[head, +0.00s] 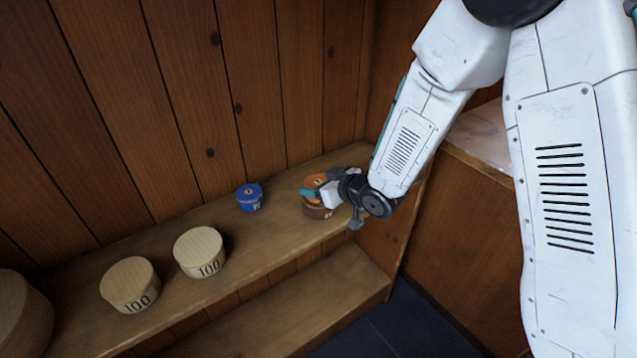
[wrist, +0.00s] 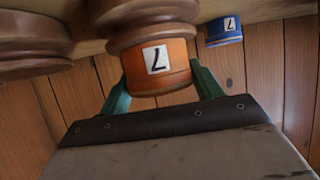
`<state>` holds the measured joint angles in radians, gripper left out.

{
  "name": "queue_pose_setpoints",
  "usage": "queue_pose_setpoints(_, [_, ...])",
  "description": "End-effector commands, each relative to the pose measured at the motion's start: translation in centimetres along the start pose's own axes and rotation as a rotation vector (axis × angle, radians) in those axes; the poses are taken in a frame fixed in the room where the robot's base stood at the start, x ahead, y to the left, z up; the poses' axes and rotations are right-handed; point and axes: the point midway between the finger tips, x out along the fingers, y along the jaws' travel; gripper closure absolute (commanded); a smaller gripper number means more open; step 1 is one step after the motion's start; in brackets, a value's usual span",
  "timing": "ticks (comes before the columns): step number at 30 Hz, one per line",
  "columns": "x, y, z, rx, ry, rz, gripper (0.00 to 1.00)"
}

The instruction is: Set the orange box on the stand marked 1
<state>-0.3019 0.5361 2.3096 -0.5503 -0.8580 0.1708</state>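The orange box (wrist: 155,77), a small round box with a white label, is between my gripper's teal fingers in the wrist view, which looks upside down. My gripper (wrist: 159,85) appears shut on its sides. A brown turned spool (wrist: 135,14) meets the orange box on the shelf side, and I see no gap between them. In the head view the orange box (head: 314,181) shows partly behind my gripper (head: 312,195), above the brown spool (head: 318,212). The label looks like a 7 or an upside-down L. I cannot read a mark 1 on any stand.
A blue box (head: 250,198) stands on the wooden shelf (head: 120,335) to the left. Two pale round drums marked 100 (head: 199,253) (head: 130,285) stand farther left. Another brown spool (wrist: 30,45) is close beside in the wrist view. A plank wall (head: 180,90) rises behind.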

Motion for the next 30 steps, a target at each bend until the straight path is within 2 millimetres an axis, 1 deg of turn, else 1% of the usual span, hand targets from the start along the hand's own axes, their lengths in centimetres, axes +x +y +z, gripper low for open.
queue_pose_setpoints(1, [0.0,0.0,0.0,0.0,0.0,0.0,0.21])
queue_pose_setpoints(2, [0.0,0.0,0.0,0.0,0.0,0.0,0.16])
queue_pose_setpoints(11, [-0.1,0.0,-0.2,-0.001,0.001,0.0,0.16])
queue_pose_setpoints(14, [-0.8,0.0,-0.4,-0.001,0.001,0.001,0.16])
queue_pose_setpoints(17, [-2.4,0.1,-0.4,0.0,0.001,0.002,0.16])
queue_pose_setpoints(24, [-7.7,0.1,-0.4,0.0,0.002,0.003,0.16])
queue_pose_setpoints(27, [-9.5,0.1,-0.3,0.0,0.001,0.003,0.16])
queue_pose_setpoints(30, [-10.9,0.1,-0.3,-0.001,0.001,0.002,0.16])
